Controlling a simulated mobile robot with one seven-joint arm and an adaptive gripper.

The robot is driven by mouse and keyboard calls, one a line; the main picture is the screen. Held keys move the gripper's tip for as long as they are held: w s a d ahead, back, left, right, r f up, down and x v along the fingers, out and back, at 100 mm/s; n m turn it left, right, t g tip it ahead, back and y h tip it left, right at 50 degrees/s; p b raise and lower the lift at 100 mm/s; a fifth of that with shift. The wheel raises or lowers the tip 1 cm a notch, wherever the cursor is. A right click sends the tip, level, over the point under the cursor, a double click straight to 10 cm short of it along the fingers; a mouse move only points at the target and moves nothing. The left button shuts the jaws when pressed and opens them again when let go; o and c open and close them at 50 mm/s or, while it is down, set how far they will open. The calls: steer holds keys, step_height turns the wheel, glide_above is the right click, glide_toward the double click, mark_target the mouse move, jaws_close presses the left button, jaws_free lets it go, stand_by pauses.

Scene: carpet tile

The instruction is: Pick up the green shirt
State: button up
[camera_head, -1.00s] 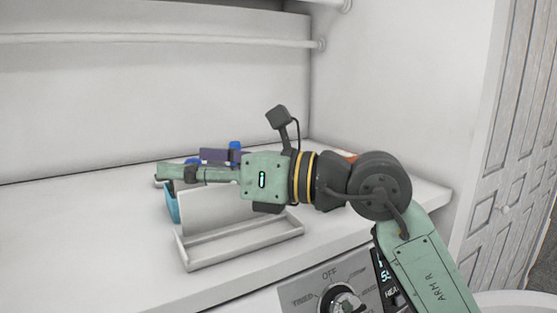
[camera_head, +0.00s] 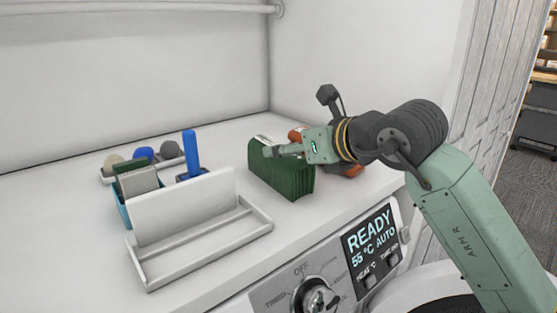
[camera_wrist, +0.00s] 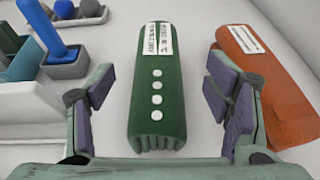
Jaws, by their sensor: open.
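The green shirt (camera_head: 282,176) is a folded dark green bundle standing on the white counter, right of the white tray in the head view. In the wrist view the green shirt (camera_wrist: 157,92) shows from above, with white labels at its far end and a row of white buttons. My gripper (camera_head: 272,152) is at the top of the shirt in the head view. In the wrist view my gripper (camera_wrist: 160,92) is open, with one finger on each side of the shirt and gaps between. Part of the shirt's top is hidden by my gripper in the head view.
An orange folded item (camera_wrist: 262,88) lies close to the right finger. A white tray with an upright panel (camera_head: 205,243), a blue-handled brush (camera_head: 190,155) and a blue bin (camera_head: 125,212) stand to the left. Free counter lies left of the shirt.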

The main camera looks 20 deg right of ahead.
steer(key=p+x, duration=0.2)
steer(key=x, duration=0.2)
steer(key=shift+s+a+r, duration=0.1)
steer(key=shift+a, duration=0.05)
steer(key=shift+w+f, duration=0.3)
steer(key=shift+w, duration=0.1)
steer(key=shift+c, duration=0.6)
steer(key=c, duration=1.3)
steer(key=shift+r, duration=0.2)
